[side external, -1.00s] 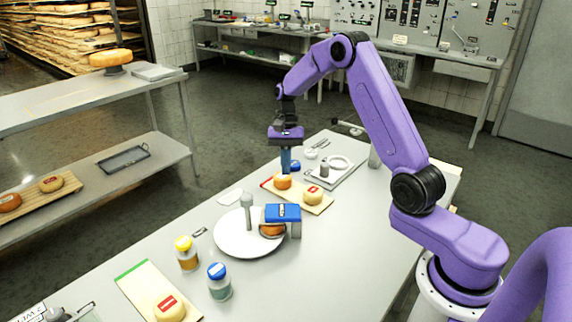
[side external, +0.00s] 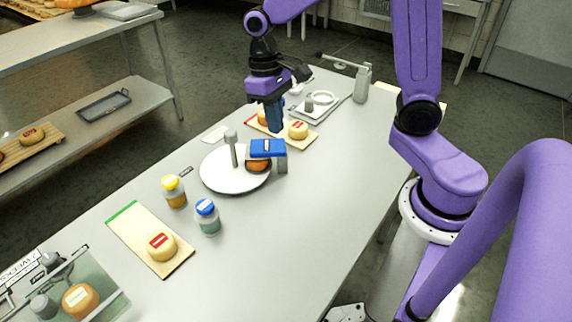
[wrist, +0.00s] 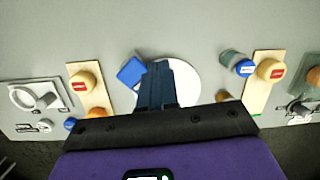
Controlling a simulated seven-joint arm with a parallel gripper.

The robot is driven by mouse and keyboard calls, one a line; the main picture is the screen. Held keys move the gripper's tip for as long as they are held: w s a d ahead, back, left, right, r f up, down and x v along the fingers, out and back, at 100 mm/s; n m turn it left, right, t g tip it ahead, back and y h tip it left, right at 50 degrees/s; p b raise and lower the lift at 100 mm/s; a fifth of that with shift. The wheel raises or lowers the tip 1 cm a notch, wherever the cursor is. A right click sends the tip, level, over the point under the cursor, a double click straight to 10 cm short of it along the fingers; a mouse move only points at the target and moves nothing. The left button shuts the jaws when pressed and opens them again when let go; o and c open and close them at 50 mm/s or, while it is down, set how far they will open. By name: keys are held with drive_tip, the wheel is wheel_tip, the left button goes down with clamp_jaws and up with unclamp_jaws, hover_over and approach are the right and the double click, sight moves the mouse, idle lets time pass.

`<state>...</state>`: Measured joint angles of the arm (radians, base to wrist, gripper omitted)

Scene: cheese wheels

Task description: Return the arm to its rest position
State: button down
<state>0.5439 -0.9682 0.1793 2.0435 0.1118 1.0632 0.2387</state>
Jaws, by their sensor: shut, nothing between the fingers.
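My gripper (side external: 275,128) hangs above the table in the side external view, fingers pointing down, shut and empty. In the wrist view its dark blue fingers (wrist: 155,66) are together, in front of part of the white round plate (wrist: 188,80). The plate (side external: 215,178) carries a post, a blue-topped block (side external: 267,148) and an orange-brown cheese (side external: 258,166). Behind the gripper in the side view lies a board with a yellow cheese (side external: 298,130) and an orange cheese (side external: 262,117), the latter partly hidden.
A yellow-lidded jar (side external: 173,191) and a blue-lidded jar (side external: 207,217) stand near the plate. A green-edged board (side external: 131,228) holds a yellow cheese (side external: 161,246). A scale (side external: 330,104) sits at the far end. The table's right-hand side is largely clear.

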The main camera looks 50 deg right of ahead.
drive_tip(key=s+n+t, duration=0.2)
drive_tip(key=s+n, duration=0.8)
drive_tip(key=s, duration=0.9)
drive_tip(key=shift+d+r+n, duration=0.4)
drive_tip(key=c, duration=1.6)
unclamp_jaws()
drive_tip(key=shift+s+d, duration=0.1)
drive_tip(key=shift+s, duration=0.2)
drive_tip(key=shift+c, duration=0.2)
drive_tip(key=o, duration=0.5)
drive_tip(key=shift+d+f+n, duration=0.1)
drive_tip(key=shift+f+n, duration=0.1)
drive_tip(key=shift+n, duration=0.1)
drive_tip(key=o, duration=0.4)
drive_tip(key=shift+w+d+f+h, duration=0.1)
drive_tip(key=shift+d+f+h, duration=0.15)
drive_tip(key=shift+h, duration=0.25)
drive_tip(key=shift+c, duration=0.2)
drive_tip(key=n+t+h, duration=0.4)
drive_tip(key=n+t, duration=1.3)
drive_tip(key=n, duration=0.3)
approach(234, 139)
drive_tip(key=x, duration=1.1)
drive_tip(key=shift+w+d, duration=0.1)
drive_tip(key=shift+w, duration=0.15)
clamp_jaws()
